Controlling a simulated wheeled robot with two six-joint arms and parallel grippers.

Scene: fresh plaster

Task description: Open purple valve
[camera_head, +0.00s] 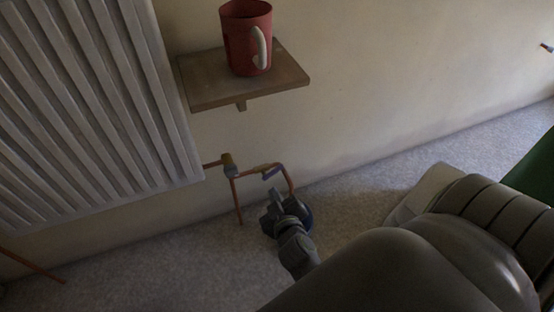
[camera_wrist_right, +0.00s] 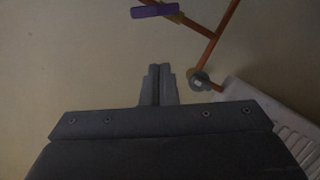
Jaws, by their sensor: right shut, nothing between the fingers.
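The purple valve handle (camera_head: 271,172) is a small bar on the copper pipe low on the wall, right of the radiator. In the right wrist view the purple handle (camera_wrist_right: 154,11) is at the top edge, lying nearly level across the pipe. My right gripper (camera_head: 273,199) is just below the valve in the head view, apart from the handle as far as I can tell. In the wrist view its fingers (camera_wrist_right: 158,70) are together and empty, pointing toward the wall short of the handle. My left gripper is not in view.
A white radiator (camera_head: 95,100) fills the left, joined to the copper pipe (camera_head: 238,200) by a brass fitting (camera_head: 229,165). A wooden shelf (camera_head: 205,93) with a red mug (camera_head: 244,40) sits above the valve. A green object (camera_head: 535,165) is at the right edge.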

